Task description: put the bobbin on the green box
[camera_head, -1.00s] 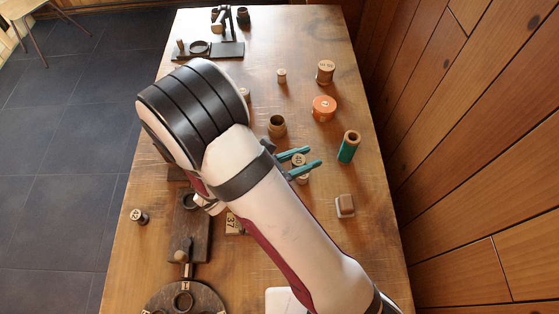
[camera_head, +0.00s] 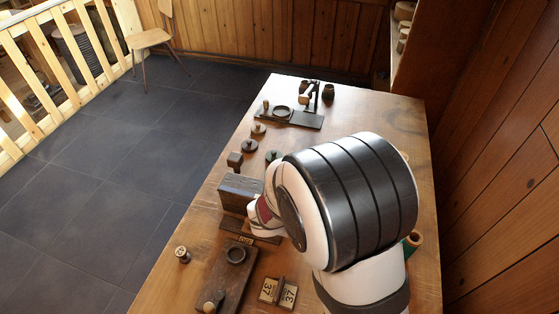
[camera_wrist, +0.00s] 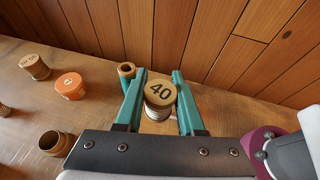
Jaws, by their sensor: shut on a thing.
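A wooden bobbin (camera_wrist: 160,92) with "40" on its top and pale thread below sits between the teal fingers of my gripper (camera_wrist: 158,77) in the wrist view. My gripper is shut on it, and the bobbin is roughly upright. In the head view my arm hides the gripper and this bobbin. I see no green box in either view now. A green-sided tube with a wooden rim (camera_wrist: 127,70) stands behind the left finger; its rim also shows beside my arm in the head view (camera_head: 413,240).
In the wrist view, an orange tin (camera_wrist: 70,86), a wooden spool (camera_wrist: 35,67) and a brown cup (camera_wrist: 55,143) stand on the left. A wooden wall borders the right.

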